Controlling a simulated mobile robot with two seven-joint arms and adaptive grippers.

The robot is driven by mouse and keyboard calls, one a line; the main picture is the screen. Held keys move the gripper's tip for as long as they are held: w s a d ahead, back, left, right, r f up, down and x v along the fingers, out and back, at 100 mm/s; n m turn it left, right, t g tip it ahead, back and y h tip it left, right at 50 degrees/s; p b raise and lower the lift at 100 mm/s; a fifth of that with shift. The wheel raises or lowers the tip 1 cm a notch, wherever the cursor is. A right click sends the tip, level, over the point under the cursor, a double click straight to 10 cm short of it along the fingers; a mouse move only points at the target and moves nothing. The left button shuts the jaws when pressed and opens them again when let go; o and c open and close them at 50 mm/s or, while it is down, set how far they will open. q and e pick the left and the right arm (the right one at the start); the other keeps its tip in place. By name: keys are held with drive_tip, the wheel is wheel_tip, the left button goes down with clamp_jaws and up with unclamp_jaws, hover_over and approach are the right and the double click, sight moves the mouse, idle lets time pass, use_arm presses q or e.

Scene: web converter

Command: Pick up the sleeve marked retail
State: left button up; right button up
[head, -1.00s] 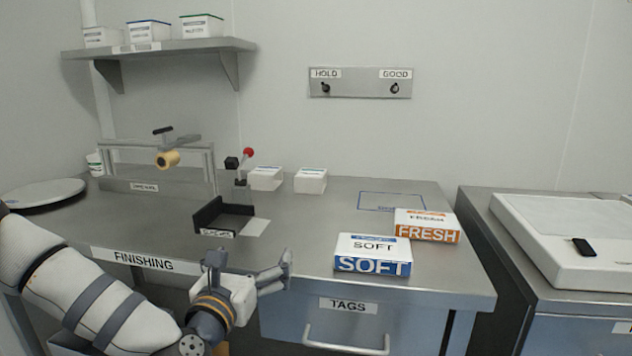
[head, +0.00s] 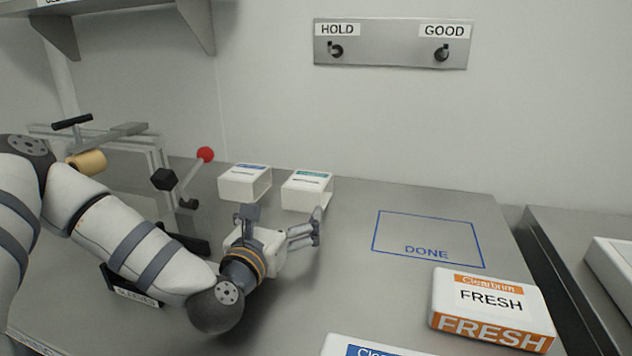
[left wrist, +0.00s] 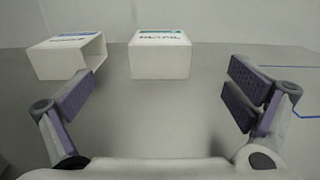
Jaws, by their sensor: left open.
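Two white open-ended sleeves stand side by side at the back of the bench. The right one, with a teal stripe, is the retail sleeve (head: 306,190); its label reads like "RETAIL" in the left wrist view (left wrist: 160,57). The other sleeve (head: 244,184) has a blue stripe and stands just left of it, also in the left wrist view (left wrist: 66,60). My left gripper (head: 284,218) is open and empty, low over the bench in front of the sleeves. In the left wrist view its spread fingers (left wrist: 164,92) frame the retail sleeve, which is beyond them, apart. My right gripper is out of view.
A press with a red-knobbed lever (head: 205,155) stands left, behind my arm. A dark tray labelled sleeves (head: 136,297) is partly hidden beneath my arm. A FRESH box (head: 490,310) and a blue-labelled box (head: 365,348) lie front right. The blue DONE outline (head: 428,240) is empty.

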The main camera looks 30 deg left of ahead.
sight(304, 186)
use_arm(q)
drive_tip(key=b+x, duration=0.1)
drive_tip(key=x, duration=1)
drive_tip(key=shift+w+a, duration=0.1)
drive_tip(key=shift+w, duration=0.15)
drive_tip(key=shift+r, duration=0.15)
drive_tip(key=c, duration=1.1)
